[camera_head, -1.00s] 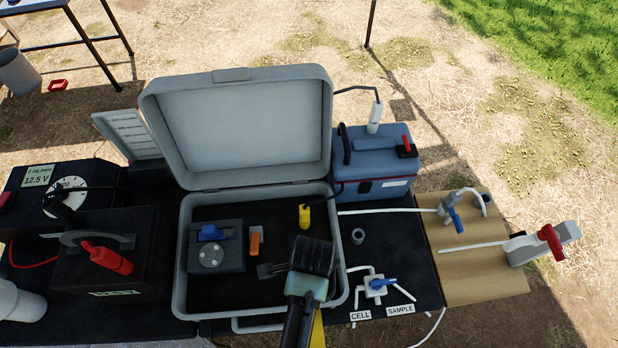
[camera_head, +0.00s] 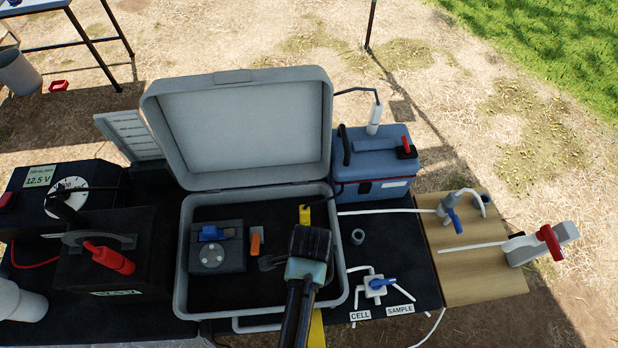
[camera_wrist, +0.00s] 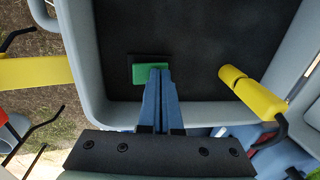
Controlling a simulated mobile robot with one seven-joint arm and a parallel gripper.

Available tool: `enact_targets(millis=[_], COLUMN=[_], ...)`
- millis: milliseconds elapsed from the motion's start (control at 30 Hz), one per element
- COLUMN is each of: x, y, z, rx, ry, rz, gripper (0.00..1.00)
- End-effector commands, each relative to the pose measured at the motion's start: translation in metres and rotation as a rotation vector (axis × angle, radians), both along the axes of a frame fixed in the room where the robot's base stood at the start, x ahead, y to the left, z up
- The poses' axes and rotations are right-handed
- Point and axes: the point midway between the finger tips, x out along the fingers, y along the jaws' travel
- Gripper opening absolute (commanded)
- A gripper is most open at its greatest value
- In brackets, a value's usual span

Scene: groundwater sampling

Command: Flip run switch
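A green switch-like piece (camera_wrist: 147,73) on a small black mount lies on the dark floor of the open grey case (camera_head: 183,290); I take it as the run switch. My gripper (camera_wrist: 159,72) has its two blue fingers together. Their tips are at the green piece's right edge; whether they touch it I cannot tell. In the head view, my gripper (camera_head: 308,243) hangs over the case's right part and hides the switch. The pump controller's display (camera_head: 40,176) reads 12.5 V under a flow figure too small to read surely.
A yellow plug (camera_wrist: 252,93) stands in the case beside my gripper. A blue box (camera_head: 375,165) stands behind, right of the raised lid (camera_head: 245,125).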

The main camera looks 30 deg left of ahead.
Motion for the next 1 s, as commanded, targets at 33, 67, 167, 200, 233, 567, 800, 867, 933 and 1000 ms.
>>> enact_targets(millis=[33, 67, 167, 200, 233, 567, 800, 867, 933, 1000], x=[-0.006, -0.007, -0.011, -0.013, -0.014, -0.021, -0.021, -0.020, -0.017, -0.014], y=[-0.003, -0.003, -0.006, -0.007, -0.008, -0.013, -0.013, -0.014, -0.016, -0.018], z=[-0.006, -0.006, -0.005, -0.005, -0.005, -0.006, -0.003, 0.002, 0.010, 0.021], rx=[-0.005, -0.004, -0.007, -0.006, -0.007, -0.008, -0.008, -0.007, -0.006, -0.005], ry=[0.013, 0.014, 0.017, 0.019, 0.020, 0.021, 0.021, 0.020, 0.019, 0.015], rz=[-0.002, -0.002, -0.002, -0.002, -0.002, -0.002, -0.002, -0.002, -0.002, -0.003], gripper=[0.00, 0.00, 0.00, 0.00, 0.00, 0.00, 0.00, 0.00, 0.00, 0.00])
